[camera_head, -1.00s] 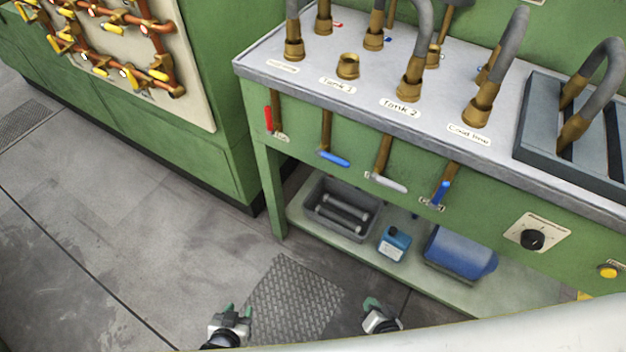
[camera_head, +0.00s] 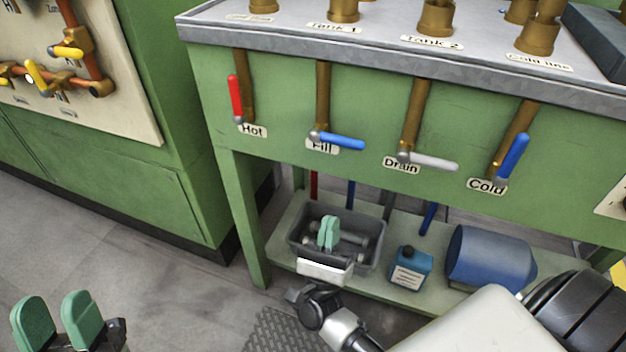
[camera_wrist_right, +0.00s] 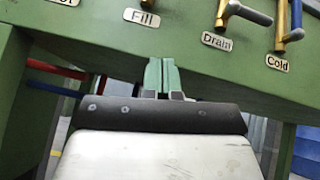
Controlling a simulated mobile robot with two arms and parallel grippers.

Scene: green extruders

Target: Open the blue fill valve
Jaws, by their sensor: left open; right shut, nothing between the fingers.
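The blue fill valve handle (camera_head: 338,141) sits on a brass pipe on the green bench front, above the label "Fill". The handle points sideways to the right, across the pipe. In the right wrist view the Fill label (camera_wrist_right: 142,18) shows at the top, and the handle is out of frame. My right gripper (camera_head: 328,232) is shut and empty, below the fill valve and in front of the shelf bin. Its green fingers (camera_wrist_right: 161,75) are together in the wrist view, below and right of the label. My left gripper (camera_head: 57,318) is open and empty at the lower left, over the floor.
Neighbouring handles are red Hot (camera_head: 235,97), grey Drain (camera_head: 432,161) and blue Cold (camera_head: 512,157). The shelf below holds a grey bin (camera_head: 372,252), a blue bottle (camera_head: 411,268) and a blue drum (camera_head: 490,257). A green cabinet (camera_head: 110,200) stands at left.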

